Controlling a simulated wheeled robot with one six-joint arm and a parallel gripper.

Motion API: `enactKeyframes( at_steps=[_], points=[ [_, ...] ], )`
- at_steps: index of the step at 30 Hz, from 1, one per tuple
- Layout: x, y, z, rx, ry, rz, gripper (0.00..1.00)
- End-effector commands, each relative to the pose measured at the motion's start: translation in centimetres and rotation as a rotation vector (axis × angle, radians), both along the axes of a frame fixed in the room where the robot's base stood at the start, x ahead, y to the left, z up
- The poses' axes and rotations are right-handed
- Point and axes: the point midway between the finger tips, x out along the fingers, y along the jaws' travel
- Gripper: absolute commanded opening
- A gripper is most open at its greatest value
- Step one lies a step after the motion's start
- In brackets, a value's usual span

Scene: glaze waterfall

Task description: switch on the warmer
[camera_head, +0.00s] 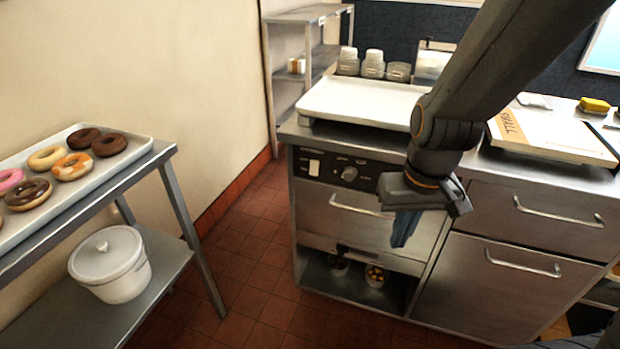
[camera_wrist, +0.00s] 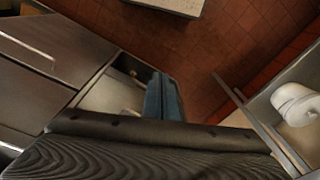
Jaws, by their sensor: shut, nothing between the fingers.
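The warmer (camera_head: 343,215) is the steel unit under the left part of the counter. Its black control panel (camera_head: 330,169) carries a white rocker switch (camera_head: 314,168) on the left and a round knob (camera_head: 349,174) to the right of it. I cannot tell whether the switch is on. My gripper (camera_head: 401,238) hangs in front of the warmer's right side, fingers pointing down, to the right of and below the switch. Its blue fingers are together and empty. They also show in the wrist view (camera_wrist: 163,97), apart from any object. The wrist view does not show the switch.
A white tray (camera_head: 365,103) lies on the counter above the panel. A drawer handle (camera_head: 358,206) juts out below the panel. An open shelf with small cups (camera_head: 374,276) is underneath. A donut rack (camera_head: 175,192) stands at left, with clear red tile floor between.

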Motion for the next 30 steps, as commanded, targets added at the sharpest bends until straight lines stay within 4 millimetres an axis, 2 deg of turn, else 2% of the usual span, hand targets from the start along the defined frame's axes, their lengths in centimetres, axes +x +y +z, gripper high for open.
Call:
enactKeyframes(
  at_steps=[5,6,9,12,15,20,24,30],
  points=[
    [7.9,7.3,-3.0,0.026,-0.235,0.216,0.0],
    [9.9,9.1,-3.6,0.014,-0.304,0.268,0.0],
    [14.1,13.2,-4.9,-0.052,-0.47,0.391,0.0],
    [17.3,16.5,-6.0,-0.175,-0.615,0.499,0.0],
    [19.2,18.9,-7.0,-0.35,-0.734,0.597,0.0],
    [19.8,21.3,-7.7,-0.7,-0.844,0.734,0.0],
    [18.4,22.1,-7.5,-0.987,-0.863,0.815,0.0],
    [16.7,22.5,-6.7,-1.217,-0.844,0.864,0.0]
  ],
)
